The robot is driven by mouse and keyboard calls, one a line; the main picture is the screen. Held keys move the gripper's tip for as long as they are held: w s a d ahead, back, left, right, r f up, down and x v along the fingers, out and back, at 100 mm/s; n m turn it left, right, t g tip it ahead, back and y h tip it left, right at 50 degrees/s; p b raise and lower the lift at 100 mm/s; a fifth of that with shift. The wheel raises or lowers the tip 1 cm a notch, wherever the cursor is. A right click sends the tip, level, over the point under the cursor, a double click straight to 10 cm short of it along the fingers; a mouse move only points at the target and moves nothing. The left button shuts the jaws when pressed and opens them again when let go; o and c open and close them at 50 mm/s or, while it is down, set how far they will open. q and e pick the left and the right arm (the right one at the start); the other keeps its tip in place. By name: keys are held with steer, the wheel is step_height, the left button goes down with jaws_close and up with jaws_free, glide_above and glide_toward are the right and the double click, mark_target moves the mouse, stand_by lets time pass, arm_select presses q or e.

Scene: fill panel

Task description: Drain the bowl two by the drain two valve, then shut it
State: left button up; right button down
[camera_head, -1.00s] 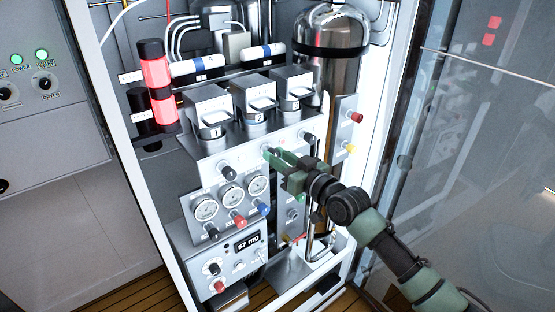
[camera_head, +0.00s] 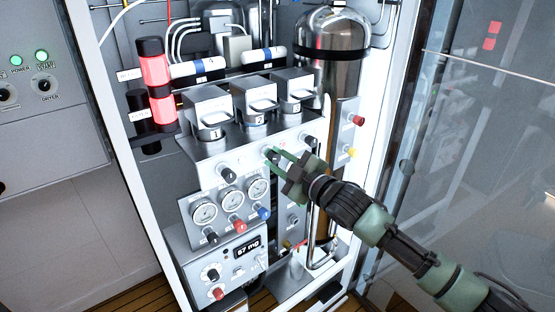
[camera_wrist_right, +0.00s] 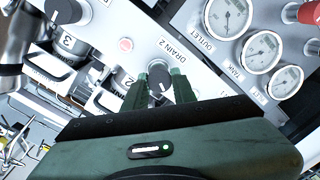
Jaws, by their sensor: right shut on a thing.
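My right gripper (camera_head: 280,160) is at the middle knob of the drain row, below bowl two (camera_head: 256,118). In the right wrist view its green fingers (camera_wrist_right: 160,88) stand on both sides of the drain two valve's dark round knob (camera_wrist_right: 161,78), shut on it. The knob carries a white pointer mark, and the label DRAIN 2 shows beside it. Bowl two sits under the middle grey housing, with a 2 on its front. Its liquid level cannot be made out. My left gripper is not in view.
Neighbouring drain knobs (camera_head: 228,175) (camera_head: 311,140) sit close on either side. Below are gauges (camera_head: 205,210), red and blue knobs, and a display (camera_head: 246,247) reading about 57. A steel tank (camera_head: 330,60) stands behind, and a glass door (camera_head: 480,150) is at right.

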steer(key=n+p, duration=0.1)
steer(key=n, duration=0.5)
steer(key=shift+n, duration=0.3)
stand_by(0.5)
steer(key=c, duration=1.2)
jaws_free()
steer(key=shift+o, duration=0.2)
